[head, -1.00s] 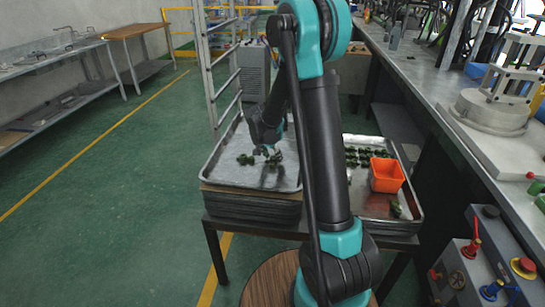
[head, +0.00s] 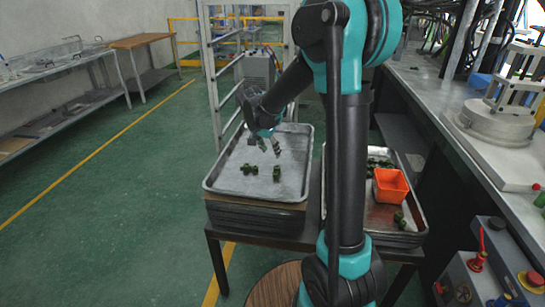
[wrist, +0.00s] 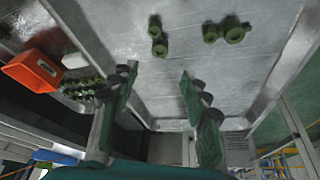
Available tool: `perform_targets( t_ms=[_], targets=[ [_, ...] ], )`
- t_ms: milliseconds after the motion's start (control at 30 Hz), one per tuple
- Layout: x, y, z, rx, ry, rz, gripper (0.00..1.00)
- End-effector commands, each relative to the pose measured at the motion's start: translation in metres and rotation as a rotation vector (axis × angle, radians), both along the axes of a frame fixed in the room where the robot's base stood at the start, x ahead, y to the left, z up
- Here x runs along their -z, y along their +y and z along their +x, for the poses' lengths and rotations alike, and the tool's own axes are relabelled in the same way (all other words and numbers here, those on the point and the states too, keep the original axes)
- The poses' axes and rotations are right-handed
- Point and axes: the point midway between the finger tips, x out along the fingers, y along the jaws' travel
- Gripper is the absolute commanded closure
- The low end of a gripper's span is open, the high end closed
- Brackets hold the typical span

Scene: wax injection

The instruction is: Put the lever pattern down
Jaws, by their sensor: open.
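Two dark green wax pieces lie apart on the left metal tray (head: 225,187). One piece (head: 250,169) is on the left and the other (head: 277,173) is on the right. I cannot tell for sure which is the lever pattern. In the wrist view, one piece (wrist: 157,36) lies just beyond the fingertips and the other piece (wrist: 228,30) lies to its right. My gripper (head: 269,146) is open and empty above the tray, behind the pieces and clear of them. Its two fingers are spread apart in the wrist view (wrist: 157,74).
The right tray (head: 413,238) holds several green pieces (head: 379,163), an orange box (head: 390,186) and a white and green item (head: 404,221). A metal rack (head: 211,80) stands behind the left tray. The workbench (head: 440,110) runs along the right. The left tray has bare room.

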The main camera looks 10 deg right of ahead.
Motion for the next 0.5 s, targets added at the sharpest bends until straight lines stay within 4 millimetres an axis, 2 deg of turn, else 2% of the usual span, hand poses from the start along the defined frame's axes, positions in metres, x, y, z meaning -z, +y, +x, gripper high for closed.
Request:
perform_targets(
  t_ms=[167, 267, 367, 500],
  targets=[
    [-0.009, 0.000, -0.007, -0.010, 0.003, 0.001, 0.53],
    [-0.009, -0.010, -0.026, -0.057, 0.017, 0.007, 0.53],
    [-0.004, -0.027, -0.060, -0.148, 0.035, 0.017, 0.53],
    [0.008, -0.049, -0.121, -0.317, 0.055, 0.031, 0.53]
  ],
)
